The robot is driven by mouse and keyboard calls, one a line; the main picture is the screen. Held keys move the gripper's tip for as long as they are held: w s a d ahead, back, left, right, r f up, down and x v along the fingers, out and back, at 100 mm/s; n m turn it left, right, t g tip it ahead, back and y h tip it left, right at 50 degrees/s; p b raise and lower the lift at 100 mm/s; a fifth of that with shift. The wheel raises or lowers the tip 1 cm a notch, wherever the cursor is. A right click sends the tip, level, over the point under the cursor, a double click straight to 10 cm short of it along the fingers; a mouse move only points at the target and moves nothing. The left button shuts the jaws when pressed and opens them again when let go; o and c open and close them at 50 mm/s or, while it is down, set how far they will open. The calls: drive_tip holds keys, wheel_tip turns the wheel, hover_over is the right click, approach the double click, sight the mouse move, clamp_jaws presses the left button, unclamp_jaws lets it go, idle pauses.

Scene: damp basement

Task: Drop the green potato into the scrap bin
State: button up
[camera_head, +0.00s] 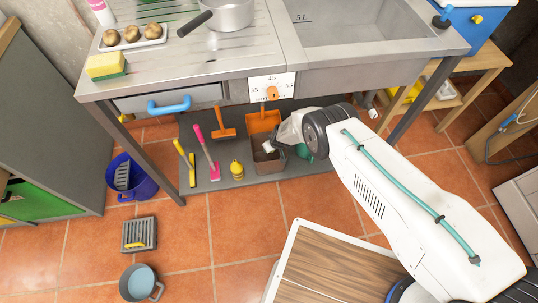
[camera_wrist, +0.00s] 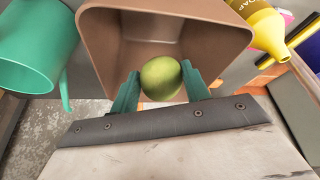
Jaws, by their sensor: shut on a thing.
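The green potato (camera_wrist: 161,79) is round and yellow-green, held between the two teal fingers of my gripper (camera_wrist: 160,72). The scrap bin appears to be the brown square container (camera_wrist: 108,42), whose open mouth faces the wrist camera. The potato is at the bin's mouth, seen against its inside; how deep it sits I cannot tell. In the head view the brown bin (camera_head: 267,168) stands on the low shelf under the sink. My gripper (camera_head: 270,146) reaches over it from the right, and the potato is hidden there.
A teal jug (camera_wrist: 32,42) is beside the bin, and a yellow soap bottle (camera_wrist: 262,25) is on its other side. An orange dustpan (camera_head: 264,121) is behind the bin. The steel worktop (camera_head: 190,62) overhangs the shelf. A potato tray (camera_head: 133,39) is on it.

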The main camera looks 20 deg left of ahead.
drive_tip(key=shift+f, duration=0.15)
drive_tip(key=o, duration=1.1)
drive_tip(key=shift+d, duration=0.1)
drive_tip(key=v, duration=0.7)
drive_tip(key=shift+r, duration=0.4)
